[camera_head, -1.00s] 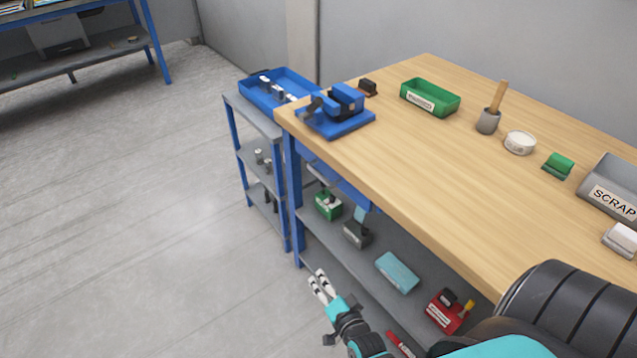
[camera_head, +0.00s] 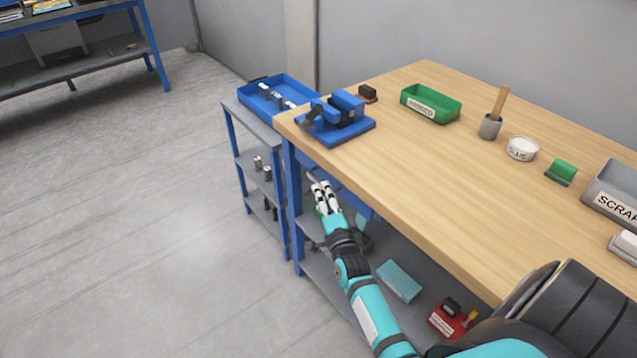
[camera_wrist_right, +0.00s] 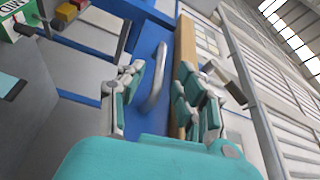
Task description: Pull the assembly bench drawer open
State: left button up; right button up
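The assembly bench (camera_head: 420,165) has a wooden top and a blue drawer (camera_head: 359,206) under its front edge, partly hidden by my right arm in the head view. In the right wrist view the blue drawer front (camera_wrist_right: 148,42) carries a grey bar handle (camera_wrist_right: 157,80). My right gripper (camera_head: 323,188) is in front of the drawer, below the bench edge. In the right wrist view my right gripper (camera_wrist_right: 163,88) is open, with the handle showing between its fingers; I see no clear contact. The drawer looks shut. My left gripper is not in view.
A blue vise (camera_head: 340,117) stands on the bench corner, beside a shelf rack (camera_head: 250,120) with a blue tray. The lower bench shelf holds a teal box (camera_head: 399,281) and a red box (camera_head: 452,318). Open floor lies to the left.

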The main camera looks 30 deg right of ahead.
aim_at(318, 182)
jog(key=x, duration=0.4)
jog(key=shift+w+d, duration=0.15)
jog(key=shift+w, duration=0.25)
grip_shut()
